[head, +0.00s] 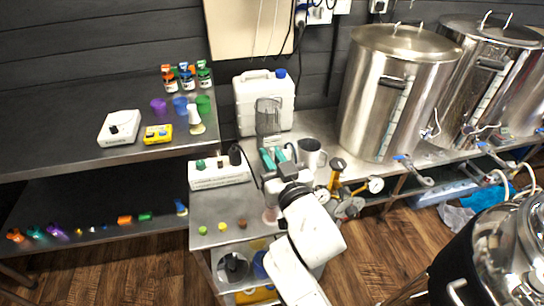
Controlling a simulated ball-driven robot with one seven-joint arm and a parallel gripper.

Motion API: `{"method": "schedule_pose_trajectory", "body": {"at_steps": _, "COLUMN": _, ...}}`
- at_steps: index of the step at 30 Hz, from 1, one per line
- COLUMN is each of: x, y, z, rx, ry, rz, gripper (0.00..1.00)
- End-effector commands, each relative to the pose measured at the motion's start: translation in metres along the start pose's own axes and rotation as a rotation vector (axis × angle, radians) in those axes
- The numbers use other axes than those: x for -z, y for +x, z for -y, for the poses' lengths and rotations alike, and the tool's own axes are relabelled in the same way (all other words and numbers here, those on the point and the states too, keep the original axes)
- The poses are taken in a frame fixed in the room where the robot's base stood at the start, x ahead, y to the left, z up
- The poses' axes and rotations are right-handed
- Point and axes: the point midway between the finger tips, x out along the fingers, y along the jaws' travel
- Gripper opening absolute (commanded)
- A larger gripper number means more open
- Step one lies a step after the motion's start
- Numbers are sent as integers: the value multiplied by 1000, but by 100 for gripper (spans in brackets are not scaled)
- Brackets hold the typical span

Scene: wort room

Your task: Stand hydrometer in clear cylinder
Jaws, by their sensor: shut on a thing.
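My gripper (272,186) is above the front part of the steel bench (212,214), at the end of my white arm. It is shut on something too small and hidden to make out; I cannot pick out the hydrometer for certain. A small pale, see-through thing (270,215) shows just below the gripper, partly behind my arm. It may be the foot of the clear cylinder, but I cannot tell. A taller grey see-through vessel (268,116) stands farther back, in front of a white jug.
Large steel kettles (385,95) stand right.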

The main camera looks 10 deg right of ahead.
Motion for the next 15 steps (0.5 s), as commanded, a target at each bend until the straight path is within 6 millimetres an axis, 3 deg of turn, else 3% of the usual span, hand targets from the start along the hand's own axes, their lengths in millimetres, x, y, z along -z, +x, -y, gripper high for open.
{"method": "schedule_pose_trajectory", "body": {"at_steps": 15, "x": -36, "y": 0, "z": 0, "rx": 0, "ry": 0, "rz": 0, "gripper": 3}}
